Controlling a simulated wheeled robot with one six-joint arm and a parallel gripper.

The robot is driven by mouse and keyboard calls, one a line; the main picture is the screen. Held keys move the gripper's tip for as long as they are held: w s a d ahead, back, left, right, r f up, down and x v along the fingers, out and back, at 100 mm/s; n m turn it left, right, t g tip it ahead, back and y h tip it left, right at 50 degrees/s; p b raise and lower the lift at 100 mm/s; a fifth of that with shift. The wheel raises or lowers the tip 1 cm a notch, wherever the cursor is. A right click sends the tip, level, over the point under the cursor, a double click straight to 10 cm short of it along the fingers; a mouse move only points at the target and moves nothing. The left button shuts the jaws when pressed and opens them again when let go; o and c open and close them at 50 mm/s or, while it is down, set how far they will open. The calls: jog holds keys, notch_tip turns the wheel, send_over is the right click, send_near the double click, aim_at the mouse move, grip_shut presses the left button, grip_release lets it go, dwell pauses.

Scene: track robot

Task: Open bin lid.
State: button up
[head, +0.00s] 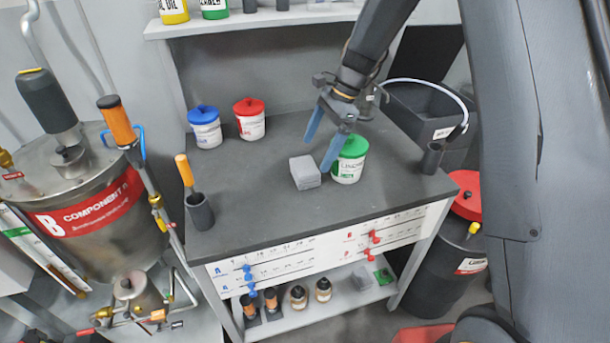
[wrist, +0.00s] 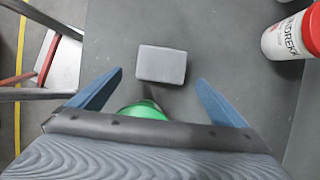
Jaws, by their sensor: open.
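A dark bin (head: 440,265) with a red lid (head: 468,194) stands on the floor right of the workbench, partly hidden by my arm. The lid appears to be on the bin; its far side is hidden. My gripper (head: 317,155) is open and empty above the bench, well to the left of the bin. In the wrist view, my gripper (wrist: 159,77) has its blue fingers spread over the bench, with a grey block (wrist: 161,64) ahead of them. The bin is not recognisable in the wrist view.
On the bench (head: 250,195) stand a green-lidded jar (head: 349,165) close by my gripper, a blue-lidded jar (head: 206,133) and a red-lidded jar (head: 250,126). A black bucket (head: 425,110) with a handle is behind the bin. A steel tank (head: 95,230) stands at left.

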aim_at(308, 165)
jog(key=shift+p+x, duration=1.7)
jog(key=shift+x, duration=2.15)
jog(key=shift+a, duration=0.1)
jog(key=c, duration=1.2)
jog(key=shift+r, duration=0.15)
